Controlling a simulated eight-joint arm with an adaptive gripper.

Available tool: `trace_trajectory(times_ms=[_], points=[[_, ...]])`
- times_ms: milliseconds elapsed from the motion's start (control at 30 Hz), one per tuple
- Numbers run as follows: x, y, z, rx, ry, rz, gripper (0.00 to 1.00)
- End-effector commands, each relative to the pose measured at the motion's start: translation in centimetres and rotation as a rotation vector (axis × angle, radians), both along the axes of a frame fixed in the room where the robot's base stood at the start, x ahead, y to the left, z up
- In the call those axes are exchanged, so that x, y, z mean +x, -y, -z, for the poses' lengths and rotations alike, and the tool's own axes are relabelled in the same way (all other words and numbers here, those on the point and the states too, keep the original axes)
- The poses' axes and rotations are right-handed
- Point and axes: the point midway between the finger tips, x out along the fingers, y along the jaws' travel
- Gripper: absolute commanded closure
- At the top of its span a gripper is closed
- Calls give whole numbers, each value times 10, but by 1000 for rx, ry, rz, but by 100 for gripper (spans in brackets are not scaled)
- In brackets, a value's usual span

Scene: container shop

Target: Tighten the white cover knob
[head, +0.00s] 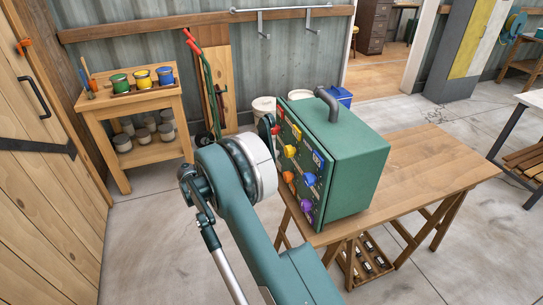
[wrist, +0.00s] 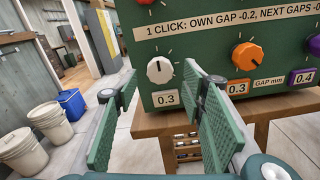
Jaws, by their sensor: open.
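The white knob (wrist: 160,70) is on the front of the green box (wrist: 190,50), with a dark pointer mark pointing about straight up. In the wrist view the white knob shows beyond and above the gap between the pads, with no contact visible. In the head view the green box (head: 352,160) stands on a wooden table; my wrist is left of its front face, and I cannot make out the white knob there.
An orange knob (wrist: 246,56) is right of the white one, with a 0.3 plate; a purple knob (wrist: 314,45) is farther right. A red knob (wrist: 145,2) is above. The wooden table (head: 430,165) has bare top right of the box. A shelf (head: 140,105) holds cans.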

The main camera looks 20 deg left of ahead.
Motion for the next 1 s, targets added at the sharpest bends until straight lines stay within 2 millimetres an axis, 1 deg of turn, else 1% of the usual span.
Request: trace_trajectory(times_ms=[33,200,400,567,833,867,1000], points=[[5,5,1,0,0,1,59],[19,20,1,0,0,2,59],[33,33,1,0,0,1,59],[37,37,1,0,0,0,59],[37,37,0,0,0,0,59],[37,37,0,0,0,0,60],[37,37,0,0,0,0,79]])
